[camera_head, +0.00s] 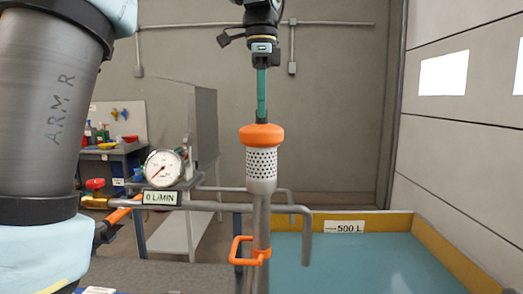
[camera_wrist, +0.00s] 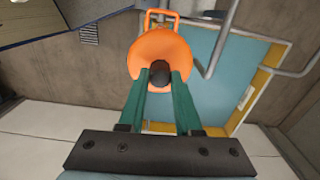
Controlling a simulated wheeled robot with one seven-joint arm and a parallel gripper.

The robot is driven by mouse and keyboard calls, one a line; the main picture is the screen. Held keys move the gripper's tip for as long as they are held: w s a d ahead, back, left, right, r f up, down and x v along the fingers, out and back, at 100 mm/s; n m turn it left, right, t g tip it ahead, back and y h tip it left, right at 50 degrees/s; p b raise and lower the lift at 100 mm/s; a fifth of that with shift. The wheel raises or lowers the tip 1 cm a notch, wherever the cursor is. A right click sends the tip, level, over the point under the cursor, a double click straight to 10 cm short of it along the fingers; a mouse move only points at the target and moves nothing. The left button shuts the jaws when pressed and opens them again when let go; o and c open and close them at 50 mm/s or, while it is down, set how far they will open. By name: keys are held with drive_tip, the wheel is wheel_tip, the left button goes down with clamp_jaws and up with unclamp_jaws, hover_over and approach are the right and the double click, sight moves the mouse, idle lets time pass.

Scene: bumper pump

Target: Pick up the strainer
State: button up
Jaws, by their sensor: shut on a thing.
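The strainer (camera_head: 261,163) is upright in the head view, with an orange round cap above a pale perforated cylinder. My gripper (camera_head: 262,116) comes straight down from above, its green fingers at the dark knob on top of the cap. In the wrist view the orange cap (camera_wrist: 150,48) shows from above, and my gripper (camera_wrist: 160,80) is shut on the dark knob (camera_wrist: 160,72) at its middle. Below the cylinder a grey upright pipe (camera_head: 262,220) runs down in line with it. I cannot tell whether the strainer rests on it or is joined to it.
An orange handle (camera_head: 249,250) sticks out beside the upright pipe. A grey horizontal pipe (camera_head: 235,207) bends down over the blue tank (camera_head: 370,268) marked 500 L. A round gauge (camera_head: 163,168) and a red-knobbed valve (camera_head: 95,185) stand at left.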

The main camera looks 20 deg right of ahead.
clamp_jaws()
drive_tip(key=shift+r, duration=0.1)
idle(0.8)
wheel_tip(320, 180, up, 9)
drive_tip(key=p, duration=0.8)
wheel_tip(320, 180, down, 5)
drive_tip(key=b, duration=0.4)
drive_tip(key=shift+w+r, duration=0.1)
drive_tip(key=shift+r, duration=0.05)
drive_tip(key=shift+f+b, duration=0.35)
drive_tip(key=shift+f, duration=0.3)
drive_tip(key=shift+f+b, duration=0.45)
drive_tip(key=shift+f, duration=1.15)
idle(2.0)
